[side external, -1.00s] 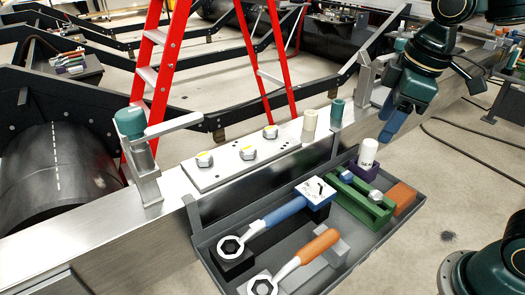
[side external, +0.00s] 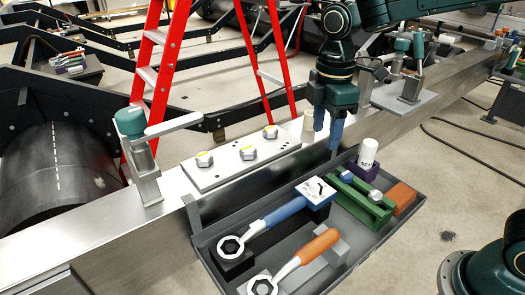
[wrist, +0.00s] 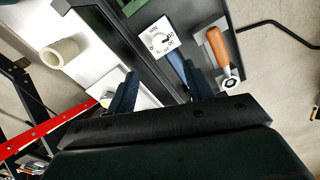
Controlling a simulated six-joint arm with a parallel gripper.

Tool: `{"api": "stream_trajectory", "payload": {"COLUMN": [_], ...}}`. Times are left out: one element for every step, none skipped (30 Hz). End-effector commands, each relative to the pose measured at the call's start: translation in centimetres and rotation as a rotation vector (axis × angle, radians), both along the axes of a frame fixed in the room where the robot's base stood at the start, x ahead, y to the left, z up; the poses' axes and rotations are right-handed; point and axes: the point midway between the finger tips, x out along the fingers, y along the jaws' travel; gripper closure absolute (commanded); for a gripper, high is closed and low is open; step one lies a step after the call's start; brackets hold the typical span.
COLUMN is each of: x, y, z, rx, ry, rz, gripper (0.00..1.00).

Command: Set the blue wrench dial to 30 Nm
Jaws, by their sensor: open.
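The blue wrench (side external: 284,212) lies in the grey tray (side external: 213,262); its ratchet head rests on a black block at the near left end. At its other end sits the dial (side external: 314,189), a white square face with a black pointer on a blue block.
An orange-handled wrench (side external: 317,246) lies beside the blue one. A green holder (side external: 360,205), a white bottle (side external: 368,154) and an orange block (side external: 402,196) fill the tray's right end. A bolted plate (side external: 240,158) and a clamp (side external: 142,150) stand on the beam behind.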

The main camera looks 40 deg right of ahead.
Motion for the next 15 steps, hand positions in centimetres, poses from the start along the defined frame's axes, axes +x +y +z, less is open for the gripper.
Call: {"api": "stream_trajectory", "payload": {"x": [0.0,0.0,0.0,0.0,0.0,0.0,-0.1,0.0,0.0,-0.1,-0.1,-0.1,-0.1,-0.1,-0.1], "y": [0.0,0.0,0.0,0.0,0.0,0.0,0.0,0.0,0.0,0.0,0.0,0.0,0.0,0.0,0.0], "z": [-0.1,-0.2,-0.4,-0.5,-0.7,-1.0,-1.3,-1.6,-2.0,-2.3,-2.7,-3.2,-3.6,-4.1,-4.7], "rx": [0.000,-0.001,-0.001,-0.001,-0.001,0.000,-0.001,-0.001,0.000,-0.001,-0.001,-0.001,-0.001,-0.001,-0.001], "ry": [0.001,0.001,0.001,0.001,0.001,0.002,0.004,0.004,0.002,0.004,0.004,0.004,0.004,0.004,0.006], "rz": [-0.001,-0.001,-0.001,-0.001,-0.001,-0.002,-0.002,-0.002,-0.002,-0.002,-0.002,-0.002,-0.002,-0.002,-0.002], "gripper": [0.48,0.48,0.48,0.48,0.48,0.48,0.48,0.48,0.48,0.48,0.48,0.48,0.48,0.48,0.48]}}
